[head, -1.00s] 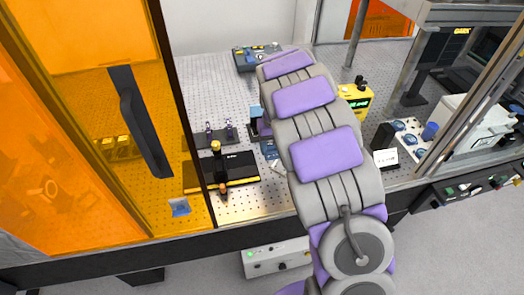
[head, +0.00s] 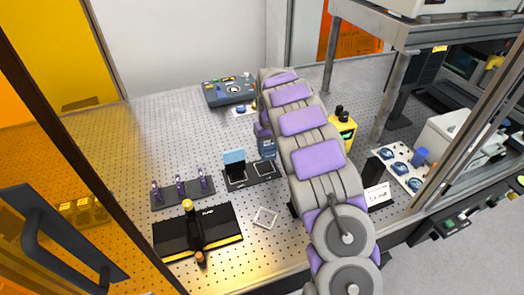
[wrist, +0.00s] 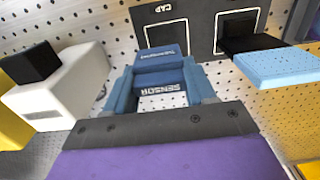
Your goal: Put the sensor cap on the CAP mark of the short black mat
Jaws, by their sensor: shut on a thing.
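The short black mat (wrist: 187,13) lies beyond the held cap in the wrist view. Its CAP mark, a white outline (wrist: 187,36), looks bare where it shows; the cap hides part of it. In the head view the held cap (head: 267,147) is just behind the mat (head: 238,185), seemingly above the table. A black piece with a light blue plate (head: 234,157) stands on the mat's other mark.
A black case (head: 225,222) and a rack with purple-topped pieces (head: 181,192) stand left of the mat. A white square frame (head: 265,217) lies in front. A yellow device (head: 342,130) is right of my arm. A blue-grey control box (head: 229,90) stands at the back.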

